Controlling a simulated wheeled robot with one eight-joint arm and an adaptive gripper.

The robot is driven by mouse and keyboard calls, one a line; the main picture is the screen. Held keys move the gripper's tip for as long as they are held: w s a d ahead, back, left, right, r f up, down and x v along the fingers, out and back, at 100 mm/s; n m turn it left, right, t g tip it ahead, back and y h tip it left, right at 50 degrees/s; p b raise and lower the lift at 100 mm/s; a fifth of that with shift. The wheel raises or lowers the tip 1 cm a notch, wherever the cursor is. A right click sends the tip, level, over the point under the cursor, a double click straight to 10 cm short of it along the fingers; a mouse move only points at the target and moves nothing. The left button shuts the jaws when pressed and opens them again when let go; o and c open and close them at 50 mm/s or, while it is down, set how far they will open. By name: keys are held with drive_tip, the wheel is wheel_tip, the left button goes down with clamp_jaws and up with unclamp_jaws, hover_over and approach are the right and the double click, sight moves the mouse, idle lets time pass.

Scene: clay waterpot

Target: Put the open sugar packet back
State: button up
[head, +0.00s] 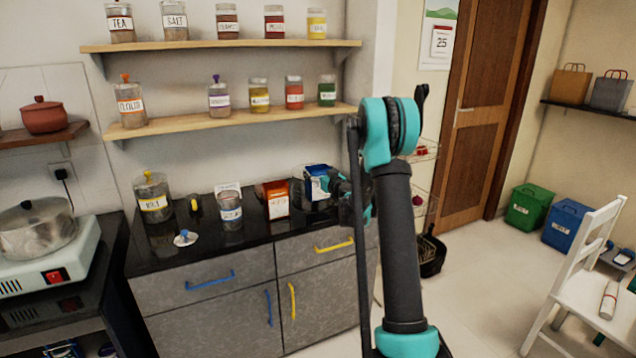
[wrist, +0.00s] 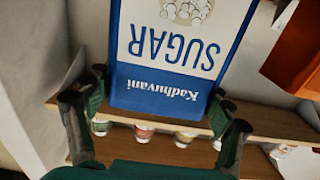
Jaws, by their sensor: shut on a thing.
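The sugar packet (head: 317,180) is blue and white and stands out above the right part of the black counter. In the wrist view the sugar packet (wrist: 178,72) fills the upper middle, its SUGAR lettering upside down. My gripper (head: 338,184) is shut on the packet from the right in the head view. In the wrist view the fingers of my gripper (wrist: 160,95) lie on both sides of the packet's near end. Whether the packet touches the counter is hard to tell, and its opening is not clearly visible.
An orange packet (head: 273,199) and a glass jar (head: 230,212) stand left of the sugar packet. Two wall shelves (head: 225,120) with jars hang above.

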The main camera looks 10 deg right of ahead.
drive_tip(key=shift+f, duration=2.2)
drive_tip(key=o, duration=1.8)
drive_tip(key=shift+o, duration=0.2)
